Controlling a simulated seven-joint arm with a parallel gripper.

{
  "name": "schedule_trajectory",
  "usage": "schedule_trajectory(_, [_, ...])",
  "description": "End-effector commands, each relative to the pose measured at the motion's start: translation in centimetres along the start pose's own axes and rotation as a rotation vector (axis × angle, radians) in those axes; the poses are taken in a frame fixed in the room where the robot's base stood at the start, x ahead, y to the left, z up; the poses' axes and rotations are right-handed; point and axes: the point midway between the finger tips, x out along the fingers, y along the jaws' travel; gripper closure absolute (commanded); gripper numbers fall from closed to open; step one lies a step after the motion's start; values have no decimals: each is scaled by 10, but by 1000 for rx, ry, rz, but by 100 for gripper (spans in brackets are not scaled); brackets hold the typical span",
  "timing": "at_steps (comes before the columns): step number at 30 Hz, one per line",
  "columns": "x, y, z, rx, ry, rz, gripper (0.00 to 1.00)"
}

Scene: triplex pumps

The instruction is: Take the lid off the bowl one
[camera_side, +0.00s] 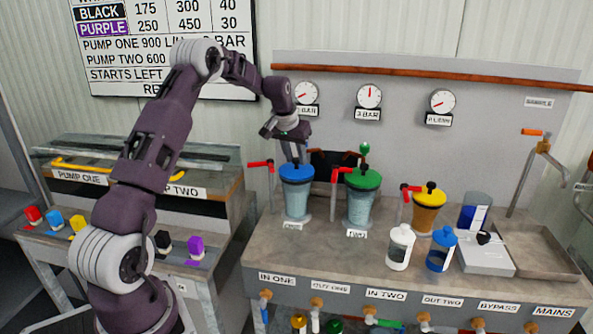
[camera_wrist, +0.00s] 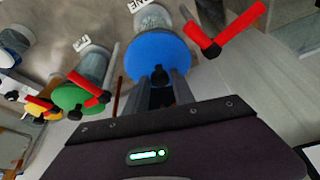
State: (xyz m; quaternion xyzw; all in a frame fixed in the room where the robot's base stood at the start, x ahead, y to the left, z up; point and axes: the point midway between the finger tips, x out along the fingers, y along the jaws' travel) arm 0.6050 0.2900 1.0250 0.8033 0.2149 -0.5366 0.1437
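Bowl one (camera_side: 297,203) is a clear, bluish bowl on the bench, behind a label that is hard to read. Its round blue lid (camera_side: 291,174) sits on top; it also shows in the wrist view (camera_wrist: 157,52), with a dark knob (camera_wrist: 158,76) in its middle. My gripper (camera_side: 296,158) points down just above this lid. In the wrist view, my gripper's two grey fingers (camera_wrist: 162,80) are apart, one to each side of the knob. I cannot see contact with the knob. The lid looks level and seated on the bowl.
A red-handled valve (camera_side: 262,164) stands close left of bowl one. Bowl two, with a green lid (camera_side: 363,179), and a yellow-lidded bowl (camera_side: 429,195) stand to the right. White (camera_side: 400,247) and blue (camera_side: 440,250) containers stand in front. A metal tray (camera_side: 541,252) is at far right.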

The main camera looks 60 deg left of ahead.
Motion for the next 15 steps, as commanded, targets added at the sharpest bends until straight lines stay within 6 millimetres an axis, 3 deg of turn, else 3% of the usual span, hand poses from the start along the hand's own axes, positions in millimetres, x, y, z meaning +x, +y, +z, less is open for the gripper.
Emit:
schedule_trajectory(1, [0, 0, 0, 0, 0, 0, 81])
schedule_trajectory(4, [0, 0, 0, 0, 0, 0, 100])
schedule_trajectory(15, [0, 0, 0, 0, 0, 0, 100])
